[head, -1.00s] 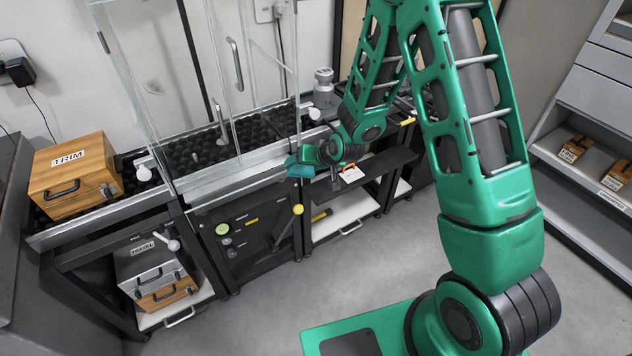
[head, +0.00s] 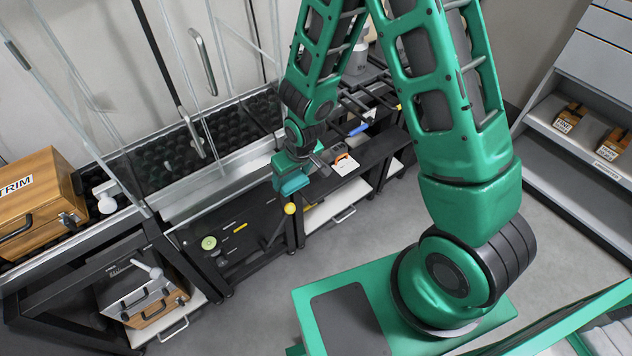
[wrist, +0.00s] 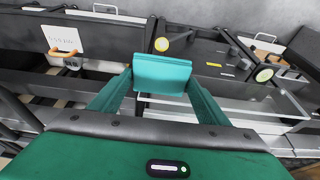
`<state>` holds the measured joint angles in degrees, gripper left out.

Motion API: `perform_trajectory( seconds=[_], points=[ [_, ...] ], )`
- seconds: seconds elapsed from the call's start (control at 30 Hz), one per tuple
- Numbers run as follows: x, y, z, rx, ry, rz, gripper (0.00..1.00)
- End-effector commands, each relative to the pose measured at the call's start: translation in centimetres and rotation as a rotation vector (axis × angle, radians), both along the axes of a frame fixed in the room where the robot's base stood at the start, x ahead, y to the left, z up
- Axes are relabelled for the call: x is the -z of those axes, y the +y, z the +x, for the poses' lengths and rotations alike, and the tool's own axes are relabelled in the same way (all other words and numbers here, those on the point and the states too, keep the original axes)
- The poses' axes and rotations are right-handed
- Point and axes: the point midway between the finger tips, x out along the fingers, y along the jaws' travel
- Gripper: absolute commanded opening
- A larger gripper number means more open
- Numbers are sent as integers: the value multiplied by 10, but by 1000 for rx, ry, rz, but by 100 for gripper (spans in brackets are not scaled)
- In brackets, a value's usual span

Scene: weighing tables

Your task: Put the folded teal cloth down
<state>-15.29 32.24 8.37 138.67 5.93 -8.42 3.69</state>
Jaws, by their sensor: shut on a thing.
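The folded teal cloth (wrist: 162,74) is a small flat pad with a fold line near its top, centred in the wrist view. It also shows in the head view (head: 291,184), hanging at the end of my arm. My gripper (wrist: 160,88) is shut on it, with one finger at each side. In the head view my gripper (head: 292,164) is in front of the bench's front edge, and the cloth appears off any surface. Its underside and exact height above things below are hidden.
Glass panels (head: 190,95) stand over the black dimpled bench top. A wooden TRIM box (head: 30,200) is at left. A dark ledge with a white tag (head: 345,163) lies right of my gripper. A yellow knob (head: 290,208) sticks out below. Floor in front is clear.

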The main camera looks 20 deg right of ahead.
Motion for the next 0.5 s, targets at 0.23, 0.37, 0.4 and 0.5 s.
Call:
perform_trajectory(
  seconds=[0.23, 0.37, 0.4, 0.5],
  points=[
    [13, -17, 9, 1, 2, 0, 48],
    [29, -40, 20, 3, 1, 1, 48],
    [33, -47, 24, 2, 1, 0, 48],
    [45, -65, 32, 2, 1, 0, 48]
  ],
)
